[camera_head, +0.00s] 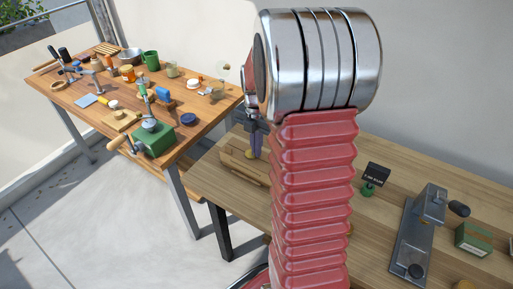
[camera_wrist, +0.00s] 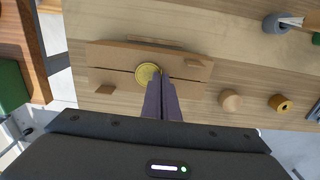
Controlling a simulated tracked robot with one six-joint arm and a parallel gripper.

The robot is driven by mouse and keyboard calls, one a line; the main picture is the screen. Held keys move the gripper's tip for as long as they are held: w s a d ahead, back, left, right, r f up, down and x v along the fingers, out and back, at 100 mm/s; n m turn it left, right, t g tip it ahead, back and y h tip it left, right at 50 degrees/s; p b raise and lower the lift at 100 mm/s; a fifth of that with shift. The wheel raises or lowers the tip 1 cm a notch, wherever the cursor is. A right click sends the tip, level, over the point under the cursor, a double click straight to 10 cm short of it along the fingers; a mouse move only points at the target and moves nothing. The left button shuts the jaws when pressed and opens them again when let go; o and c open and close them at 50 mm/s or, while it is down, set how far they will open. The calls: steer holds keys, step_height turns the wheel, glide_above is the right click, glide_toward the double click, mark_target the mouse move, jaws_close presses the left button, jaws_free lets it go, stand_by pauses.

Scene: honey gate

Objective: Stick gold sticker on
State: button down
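A round gold disc, which looks like the gold sticker (camera_wrist: 148,75), lies face-up at a wooden board (camera_wrist: 120,58) in the wrist view. It also shows in the head view (camera_head: 250,155), just under my fingertips. My gripper (camera_wrist: 162,80) has its two dark purple fingers side by side with almost no gap. Their tips are at the disc's right edge; I cannot tell whether they touch it. In the head view my gripper (camera_head: 257,152) points down over the board, and my red ridged arm hides much of the table behind it.
On the same table are a small black sign on a green base (camera_head: 375,178), a grey metal press (camera_head: 420,235) and a green box (camera_head: 474,239). A round wooden knob (camera_wrist: 230,100) and an orange ring (camera_wrist: 280,103) lie right of the board. A crowded second table (camera_head: 215,105) stands left.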

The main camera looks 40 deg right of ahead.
steer(key=shift+f, duration=0.4)
stand_by(0.7)
steer(key=c, duration=2.5)
jaws_free()
steer(key=o, duration=0.5)
steer(key=shift+r, duration=0.1)
step_height(320, 180, up, 14)
steer(key=shift+f, duration=0.2)
